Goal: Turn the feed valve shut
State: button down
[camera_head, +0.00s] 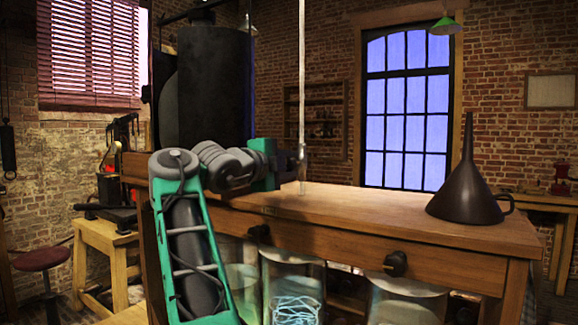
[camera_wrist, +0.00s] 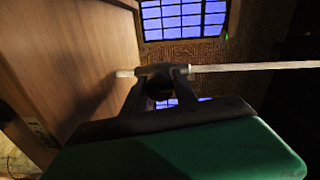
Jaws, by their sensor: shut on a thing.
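A pale, thin feed pipe (camera_head: 302,70) hangs down over the wooden bench, and its lower end stops just above the top. A small dark feed valve (camera_head: 302,152) sits low on this pipe. My gripper (camera_head: 293,163) reaches in from the left at that height and is shut on the valve. In the wrist view my gripper's dark fingers (camera_wrist: 162,74) close around the valve, with the pipe (camera_wrist: 250,67) running out to the right and a short spout (camera_wrist: 125,73) to the left. The fingers hide most of the valve, so its handle angle cannot be told.
The wooden bench (camera_head: 370,208) has a black funnel (camera_head: 468,185) at its right end. A large dark cylinder (camera_head: 215,90) stands behind my arm. Glass jars (camera_head: 293,285) stand below the bench front, which carries dark knobs (camera_head: 396,263). The bench top between pipe and funnel is clear.

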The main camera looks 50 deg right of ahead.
jog(key=c, duration=1)
grip_release()
jog(key=shift+o, duration=0.2)
jog(key=a, duration=0.8)
jog(key=shift+s+r+b, duration=0.3)
jog(key=shift+s+b, duration=0.05)
jog(key=shift+b, duration=0.05)
jog(key=shift+d, duration=0.1)
